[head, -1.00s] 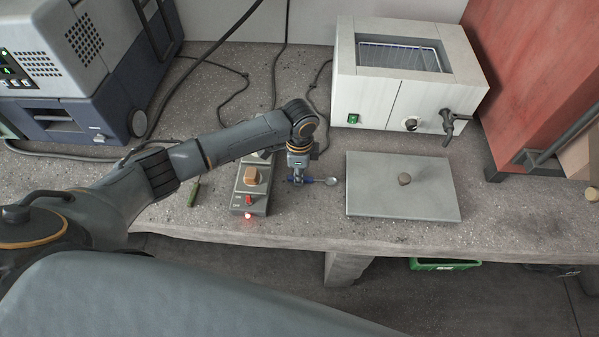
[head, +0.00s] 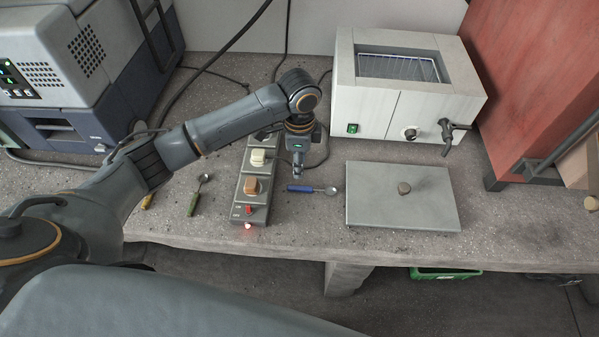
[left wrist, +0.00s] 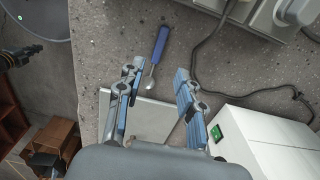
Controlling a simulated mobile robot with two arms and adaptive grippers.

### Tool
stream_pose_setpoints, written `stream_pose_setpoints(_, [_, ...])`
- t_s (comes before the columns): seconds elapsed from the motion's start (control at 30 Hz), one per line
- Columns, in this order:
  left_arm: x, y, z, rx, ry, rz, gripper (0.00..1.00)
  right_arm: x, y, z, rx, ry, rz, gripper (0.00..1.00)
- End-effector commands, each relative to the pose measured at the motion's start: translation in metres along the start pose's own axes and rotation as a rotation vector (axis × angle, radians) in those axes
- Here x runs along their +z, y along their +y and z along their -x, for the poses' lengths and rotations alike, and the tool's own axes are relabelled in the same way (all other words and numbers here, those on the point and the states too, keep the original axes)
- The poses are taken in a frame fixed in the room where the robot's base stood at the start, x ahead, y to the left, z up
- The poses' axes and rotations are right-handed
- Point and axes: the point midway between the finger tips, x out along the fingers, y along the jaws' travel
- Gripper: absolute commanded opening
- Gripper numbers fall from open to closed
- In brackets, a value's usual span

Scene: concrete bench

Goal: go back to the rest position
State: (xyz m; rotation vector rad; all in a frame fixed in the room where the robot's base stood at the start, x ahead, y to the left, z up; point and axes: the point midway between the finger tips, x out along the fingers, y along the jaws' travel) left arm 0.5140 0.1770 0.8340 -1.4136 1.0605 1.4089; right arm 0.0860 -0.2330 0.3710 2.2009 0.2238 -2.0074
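My left gripper (head: 298,172) hangs above the bench, just behind a blue-handled spoon (head: 301,188) and right of the power strip. In the left wrist view its two fingers (left wrist: 157,88) are spread wide with nothing between them. The spoon lies flat on the bench; in that view it (left wrist: 158,47) is beyond the fingertips, apart from them. My right gripper does not show in the head view.
The power strip (head: 240,211) has plugs and a lit red light. A grey lid (head: 375,207) with a knob lies right of the spoon. Behind it stands a white water bath (head: 370,109). Cables cross the bench's back.

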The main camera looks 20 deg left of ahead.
Motion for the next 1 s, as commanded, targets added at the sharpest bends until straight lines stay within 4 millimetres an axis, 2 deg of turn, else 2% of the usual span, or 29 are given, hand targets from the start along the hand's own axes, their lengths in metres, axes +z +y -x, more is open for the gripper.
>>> stream_pose_setpoints(0.1, [0.000, 0.000, 0.015, -0.002, 0.001, 0.000, 0.37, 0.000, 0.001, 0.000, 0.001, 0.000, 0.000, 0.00])
stream_pose_setpoints(0.2, [0.000, 0.000, 0.020, 0.000, 0.001, 0.001, 0.37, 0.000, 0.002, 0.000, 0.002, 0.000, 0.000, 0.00])
stream_pose_setpoints(0.77, [0.000, 0.001, 0.021, 0.001, 0.001, 0.000, 0.37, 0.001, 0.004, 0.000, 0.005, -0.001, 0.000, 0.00])
stream_pose_setpoints(0.87, [-0.006, 0.009, 0.014, 0.001, 0.015, 0.002, 0.37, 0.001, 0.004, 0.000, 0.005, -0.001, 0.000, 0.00])
stream_pose_setpoints(1.0, [-0.024, 0.042, -0.007, 0.001, 0.078, 0.032, 0.37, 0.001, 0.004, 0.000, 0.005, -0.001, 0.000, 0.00])
